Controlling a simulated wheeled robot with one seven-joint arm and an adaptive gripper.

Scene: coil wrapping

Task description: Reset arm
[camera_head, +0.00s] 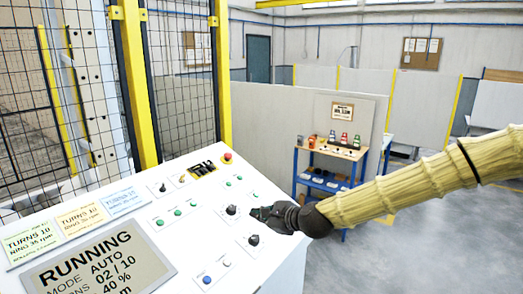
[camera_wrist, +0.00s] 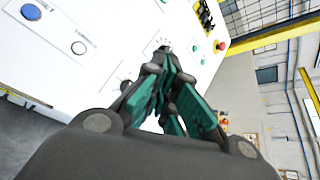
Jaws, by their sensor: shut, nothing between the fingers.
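My arm reaches in from the right in the head view, and my gripper (camera_head: 256,213) is over the right part of the white control panel (camera_head: 150,262). In the wrist view my gripper (camera_wrist: 165,55) has its dark and green fingers closed together, with nothing seen between them. The fingertips are close to a black knob (camera_head: 231,210); whether they touch the panel I cannot tell. Another black knob (camera_head: 253,240) sits just below the gripper. The panel's screen (camera_head: 95,265) reads RUNNING, MODE AUTO, TURNS 02 / 10.
A red button (camera_head: 227,157) is at the panel's far edge. A yellow-framed mesh fence (camera_head: 180,90) stands behind the panel. A blue-legged workbench (camera_head: 335,152) with small items stands further back. Open grey floor (camera_head: 400,255) lies to the right, below my arm.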

